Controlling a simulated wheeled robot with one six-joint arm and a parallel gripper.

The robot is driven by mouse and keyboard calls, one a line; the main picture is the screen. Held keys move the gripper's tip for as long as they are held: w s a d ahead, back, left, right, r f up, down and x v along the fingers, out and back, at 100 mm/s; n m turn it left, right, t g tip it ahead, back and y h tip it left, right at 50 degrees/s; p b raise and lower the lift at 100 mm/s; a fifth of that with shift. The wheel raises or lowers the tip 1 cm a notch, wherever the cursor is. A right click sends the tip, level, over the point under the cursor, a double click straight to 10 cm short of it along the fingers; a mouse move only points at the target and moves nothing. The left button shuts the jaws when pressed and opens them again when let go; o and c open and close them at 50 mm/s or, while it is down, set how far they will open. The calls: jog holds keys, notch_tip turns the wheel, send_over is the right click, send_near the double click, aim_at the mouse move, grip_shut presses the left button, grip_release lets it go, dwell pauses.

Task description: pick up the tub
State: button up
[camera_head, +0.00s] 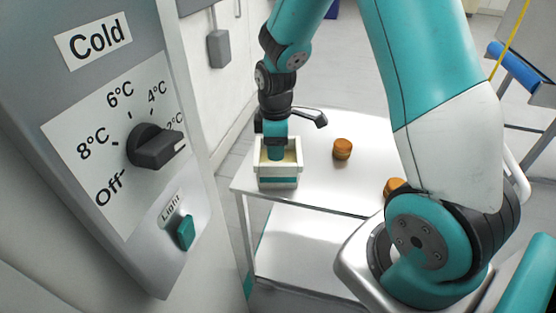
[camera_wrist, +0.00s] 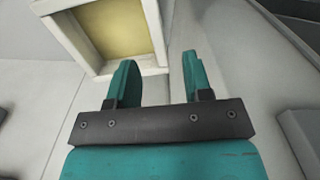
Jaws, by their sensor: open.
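The tub (camera_head: 278,184) is a small white open box with a teal band and a pale yellow inside. It stands upright at the left end of a white cart. My gripper (camera_head: 277,155) points down at the tub, and its lower end overlaps the tub's opening in the head view. In the wrist view my gripper (camera_wrist: 160,58) is open with nothing held. There the tub's right wall (camera_wrist: 154,30) runs toward the gap between the two teal fingers, the left finger overlapping the tub's near corner. Whether a finger touches the tub I cannot tell.
The white cart (camera_head: 312,160) also holds two brown round things, one (camera_head: 342,149) right of the tub and one (camera_head: 393,187) partly hidden behind my arm. A grey control panel (camera_head: 120,130) with a knob and a green switch stands close on the left.

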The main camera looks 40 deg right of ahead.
aim_at(278, 164)
jog(key=shift+d+f+p, duration=0.15)
jog(key=shift+f+p, duration=0.3)
jog(key=shift+f, duration=1.25)
jog(key=shift+d+f+p, duration=0.15)
jog(key=shift+f+p, duration=0.25)
jog(key=shift+f, duration=1.25)
grip_shut()
